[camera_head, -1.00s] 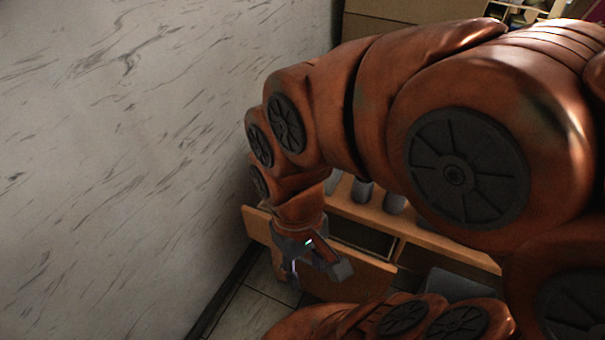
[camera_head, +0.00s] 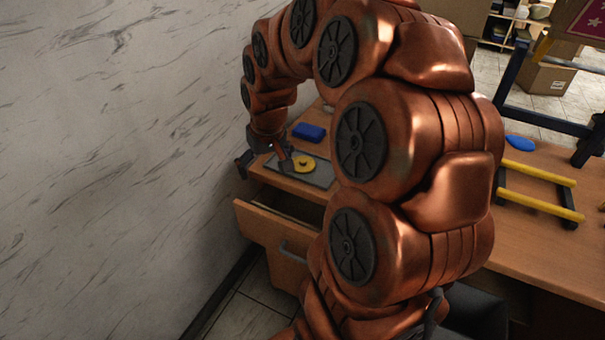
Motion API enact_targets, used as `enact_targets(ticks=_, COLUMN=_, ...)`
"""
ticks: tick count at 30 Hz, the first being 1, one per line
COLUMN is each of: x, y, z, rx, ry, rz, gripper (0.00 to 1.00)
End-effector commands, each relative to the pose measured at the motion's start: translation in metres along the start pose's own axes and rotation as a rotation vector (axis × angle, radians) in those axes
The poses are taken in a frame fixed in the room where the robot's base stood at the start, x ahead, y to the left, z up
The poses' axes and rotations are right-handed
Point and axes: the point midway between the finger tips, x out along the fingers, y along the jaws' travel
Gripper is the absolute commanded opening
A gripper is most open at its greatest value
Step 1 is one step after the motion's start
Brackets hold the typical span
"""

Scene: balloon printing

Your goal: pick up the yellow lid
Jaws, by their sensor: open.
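The yellow lid (camera_head: 304,164) is a small round disc lying on a grey mat (camera_head: 318,177) near the left end of the wooden desk. My gripper (camera_head: 262,163) is just left of the lid, at the desk's left end by the wall. It is open, with one finger close to the lid's left side and the other out to the left. No contact with the lid can be made out. My copper arm arches over from the right and hides the middle of the desk.
A blue block (camera_head: 309,131) lies behind the lid. A drawer (camera_head: 271,236) hangs open below the desk. The marbled wall (camera_head: 120,150) is close on the left. A yellow-barred frame (camera_head: 540,188) and a blue balloon-like piece (camera_head: 520,143) are on the right.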

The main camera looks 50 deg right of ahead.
Motion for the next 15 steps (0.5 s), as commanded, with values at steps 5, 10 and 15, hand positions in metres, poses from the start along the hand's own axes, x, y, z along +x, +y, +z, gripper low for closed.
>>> enact_targets(ticks=5, x=0.048, y=0.080, z=-0.042, rx=0.114, ry=0.092, rz=0.033, gripper=1.00)
enact_targets(ticks=10, x=0.070, y=0.139, z=-0.060, rx=0.185, ry=0.152, rz=0.067, gripper=1.00)
enact_targets(ticks=15, x=0.080, y=0.165, z=-0.066, rx=0.213, ry=0.174, rz=0.084, gripper=1.00)
